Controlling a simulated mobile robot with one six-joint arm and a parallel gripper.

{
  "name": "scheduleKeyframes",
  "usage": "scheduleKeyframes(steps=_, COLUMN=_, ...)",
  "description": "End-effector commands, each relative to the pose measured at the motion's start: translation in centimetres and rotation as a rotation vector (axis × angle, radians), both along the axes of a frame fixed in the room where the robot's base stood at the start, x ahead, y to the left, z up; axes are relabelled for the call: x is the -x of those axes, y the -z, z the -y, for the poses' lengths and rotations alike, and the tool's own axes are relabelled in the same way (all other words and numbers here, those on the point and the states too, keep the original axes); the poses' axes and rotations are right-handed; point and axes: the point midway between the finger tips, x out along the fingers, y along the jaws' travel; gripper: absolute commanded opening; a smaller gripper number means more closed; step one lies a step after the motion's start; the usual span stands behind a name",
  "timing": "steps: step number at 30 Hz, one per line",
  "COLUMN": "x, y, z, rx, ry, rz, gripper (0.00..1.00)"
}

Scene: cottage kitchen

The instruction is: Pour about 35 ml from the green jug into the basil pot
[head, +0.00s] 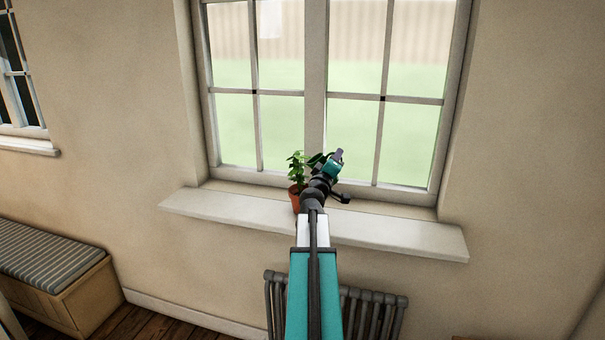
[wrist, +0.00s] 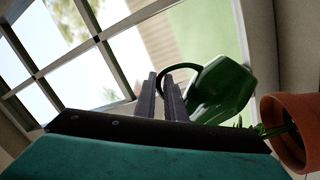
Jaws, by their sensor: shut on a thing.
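My gripper (wrist: 160,97) is shut on the handle of the green jug (wrist: 225,88); the dark loop passes between its fingers in the wrist view. The jug lies slanted in that rolled view, so its true tilt is hard to tell, and no water shows. In the head view my gripper (head: 338,156) is above the windowsill, and my arm hides most of the jug. The basil pot (head: 295,200) is terracotta with a leafy green plant and stands on the sill, just left of my wrist. The pot also shows at the right edge of the wrist view (wrist: 297,128), close to the jug.
The pale windowsill (head: 400,228) is clear to the right and left of the pot. The window (head: 320,100) is close behind. A grey radiator (head: 375,310) is below the sill. A bench with a striped cushion (head: 45,255) stands at left.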

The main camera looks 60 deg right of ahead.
Motion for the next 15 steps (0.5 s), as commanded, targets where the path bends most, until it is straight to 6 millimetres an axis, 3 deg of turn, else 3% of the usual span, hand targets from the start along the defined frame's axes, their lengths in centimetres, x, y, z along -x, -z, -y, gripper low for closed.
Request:
scheduleKeyframes(steps=9, x=1.2, y=1.4, z=0.5, rx=-0.046, ry=0.0, rz=0.1, gripper=0.0)
scheduleKeyframes(steps=15, x=1.8, y=1.2, z=0.8, rx=-0.079, ry=0.0, rz=0.169, gripper=0.0)
